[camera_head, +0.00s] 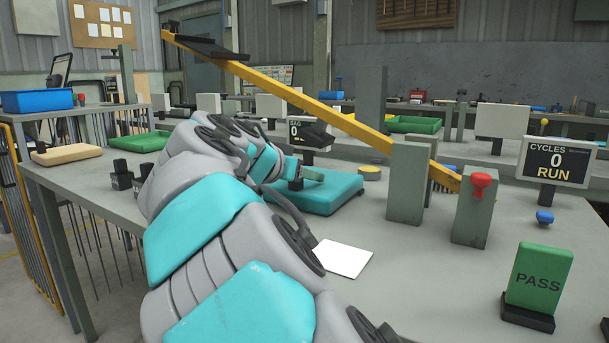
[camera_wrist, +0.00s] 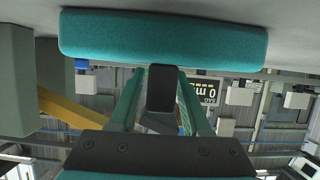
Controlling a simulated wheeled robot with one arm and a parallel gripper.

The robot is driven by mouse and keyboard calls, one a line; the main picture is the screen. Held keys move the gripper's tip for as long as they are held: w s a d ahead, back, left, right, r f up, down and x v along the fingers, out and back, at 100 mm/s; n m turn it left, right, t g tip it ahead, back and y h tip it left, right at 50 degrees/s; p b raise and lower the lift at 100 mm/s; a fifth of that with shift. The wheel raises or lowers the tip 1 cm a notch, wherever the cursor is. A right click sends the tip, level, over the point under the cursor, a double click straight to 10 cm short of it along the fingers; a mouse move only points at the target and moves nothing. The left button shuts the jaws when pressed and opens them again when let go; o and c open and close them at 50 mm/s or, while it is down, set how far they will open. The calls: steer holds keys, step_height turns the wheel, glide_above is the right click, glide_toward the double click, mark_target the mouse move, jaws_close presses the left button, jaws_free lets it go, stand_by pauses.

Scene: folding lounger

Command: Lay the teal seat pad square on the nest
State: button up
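The teal seat pad (camera_head: 322,194) is a flat rounded slab at the middle of the bench in the head view, partly behind my arm. Its edge (camera_wrist: 160,40) spans the top of the wrist view, which is upside down. My gripper (camera_wrist: 160,80) is at the middle of this edge, with its fingers close on both sides of a dark tab (camera_wrist: 161,92) at the pad. In the head view my gripper (camera_head: 296,178) is at the pad's left side. I cannot tell whether the pad touches the bench. I cannot identify the nest with certainty.
A white square (camera_head: 342,258) lies on the bench before the pad. Grey posts (camera_head: 407,192), one with a red knob (camera_head: 481,181), stand to the right. A long yellow bar (camera_head: 310,104) slopes above the pad. Black blocks (camera_head: 122,178) stand left of my arm.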

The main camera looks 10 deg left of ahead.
steer(key=shift+o, duration=0.7)
steer(key=shift+r, duration=0.15)
steer(key=v, duration=1.2)
